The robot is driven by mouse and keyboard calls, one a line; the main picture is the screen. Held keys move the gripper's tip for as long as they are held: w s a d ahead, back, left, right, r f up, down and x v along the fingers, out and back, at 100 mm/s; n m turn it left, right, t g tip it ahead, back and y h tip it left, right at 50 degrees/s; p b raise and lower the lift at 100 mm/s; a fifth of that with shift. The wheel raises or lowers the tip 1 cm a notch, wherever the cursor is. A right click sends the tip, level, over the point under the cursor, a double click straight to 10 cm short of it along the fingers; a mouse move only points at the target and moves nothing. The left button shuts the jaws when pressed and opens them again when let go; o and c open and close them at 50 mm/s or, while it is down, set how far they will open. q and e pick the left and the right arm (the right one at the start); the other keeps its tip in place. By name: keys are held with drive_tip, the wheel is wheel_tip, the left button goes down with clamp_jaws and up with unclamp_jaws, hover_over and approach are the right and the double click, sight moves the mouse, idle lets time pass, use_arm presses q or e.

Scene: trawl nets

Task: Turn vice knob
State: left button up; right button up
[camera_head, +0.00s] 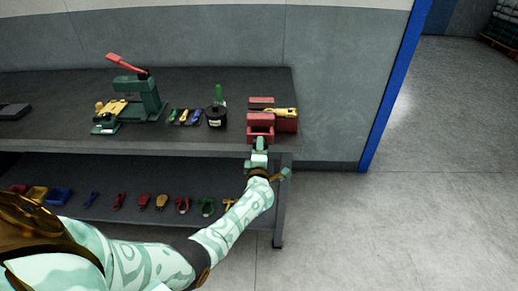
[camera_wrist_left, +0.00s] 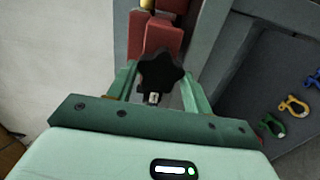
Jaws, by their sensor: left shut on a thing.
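The red vice (camera_head: 262,121) stands at the right end of the grey workbench in the head view. Its red body (camera_wrist_left: 158,38) shows at the top of the left wrist view. The black star-shaped vice knob (camera_wrist_left: 161,73) sits between the fingers of my left gripper (camera_wrist_left: 158,82), which is shut on it. In the head view my left gripper (camera_head: 259,150) reaches the vice's front from below, and hides the knob there. My right gripper is not in view.
The workbench top (camera_head: 60,143) holds a green press with a red lever (camera_head: 148,97), small tools and a black pot (camera_head: 216,116) left of the vice. The lower shelf (camera_head: 100,208) carries several coloured shackles and blocks. Floor right of the bench is clear.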

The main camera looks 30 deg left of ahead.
use_arm(q)
drive_tip(key=m, duration=2.3)
drive_tip(key=f+m+p, duration=0.1)
drive_tip(key=m, duration=1.1)
drive_tip(key=shift+s+d+m, duration=0.15)
drive_tip(key=shift+d+m, duration=0.1)
drive_tip(key=shift+m, duration=0.05)
drive_tip(key=shift+m+b, duration=0.85)
drive_tip(key=shift+m, duration=1.35)
drive_tip(key=o, duration=1)
drive_tip(key=shift+r, duration=0.15)
drive_tip(key=shift+c, duration=0.2)
drive_tip(key=shift+r, duration=0.15)
